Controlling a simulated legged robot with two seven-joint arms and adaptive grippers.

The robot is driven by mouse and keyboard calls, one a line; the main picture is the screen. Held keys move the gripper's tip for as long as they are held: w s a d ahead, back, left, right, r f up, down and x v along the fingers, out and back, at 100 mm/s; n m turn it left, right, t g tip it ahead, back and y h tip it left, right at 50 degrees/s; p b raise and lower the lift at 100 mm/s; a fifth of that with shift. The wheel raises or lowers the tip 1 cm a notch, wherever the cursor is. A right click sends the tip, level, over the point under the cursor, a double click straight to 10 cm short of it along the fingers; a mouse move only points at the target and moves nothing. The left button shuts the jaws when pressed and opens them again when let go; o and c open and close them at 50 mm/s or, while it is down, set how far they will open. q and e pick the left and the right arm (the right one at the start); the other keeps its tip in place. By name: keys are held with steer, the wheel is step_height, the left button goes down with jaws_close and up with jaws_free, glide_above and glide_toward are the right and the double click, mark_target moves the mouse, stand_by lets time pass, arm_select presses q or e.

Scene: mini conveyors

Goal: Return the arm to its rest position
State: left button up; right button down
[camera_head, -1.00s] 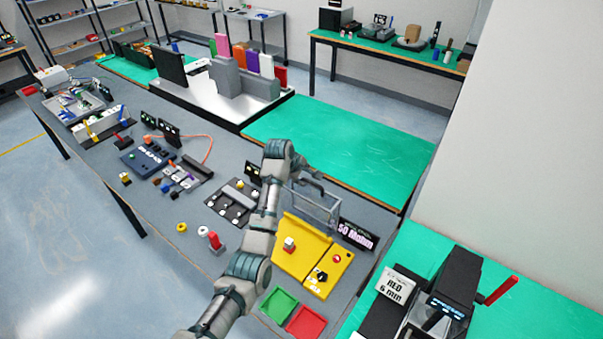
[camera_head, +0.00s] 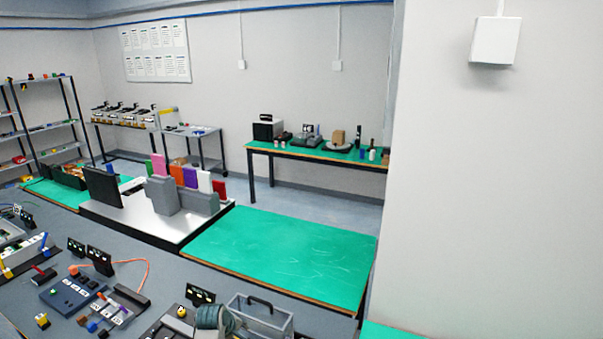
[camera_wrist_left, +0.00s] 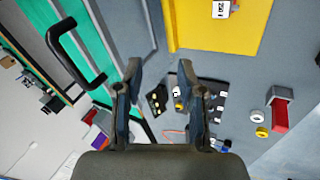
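My left gripper (camera_wrist_left: 160,74) shows in the left wrist view with its two dark fingers apart and nothing between them. Behind the gap lie the grey bench and a dark board with small parts (camera_wrist_left: 196,98). My right gripper is in neither view.
The grey bench (camera_head: 150,245) holds a blue control box (camera_head: 72,291) and small parts. A bare green mat (camera_head: 285,255) lies behind. In the wrist view, a black handle (camera_wrist_left: 57,48), a yellow panel (camera_wrist_left: 225,28) and a red-topped block (camera_wrist_left: 280,112) surround the gripper.

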arm_select(q)
steer(key=s+f+m, duration=0.2)
steer(key=s+f, duration=0.3)
steer(key=s, duration=0.2)
steer(key=s+a+f+m+y, duration=0.1)
steer(key=s+f+m, duration=0.1)
steer(key=s+f, duration=0.3)
steer(key=s+a+f+m+g, duration=0.1)
steer(key=s+f, duration=0.4)
steer(key=s, duration=0.5)
steer(key=shift+s+f+m, duration=0.1)
steer(key=shift+f+m, duration=0.05)
steer(key=shift+m, duration=0.65)
steer(key=s+d+m+g, duration=0.15)
steer(key=s+m, duration=0.55)
steer(key=s, duration=1.5)
step_height(320, 180, down, 30)
steer(key=s+f+g+b, duration=0.1)
steer(key=s+b, duration=0.1)
steer(key=s, duration=0.1)
steer(key=s+a+f+g+b, duration=0.1)
steer(key=s+a+f+b, duration=0.1)
steer(key=s+f, duration=1.2)
steer(key=shift+s+a+f, duration=0.35)
steer(key=shift+s+f, duration=0.05)
steer(key=shift+s, duration=0.6)
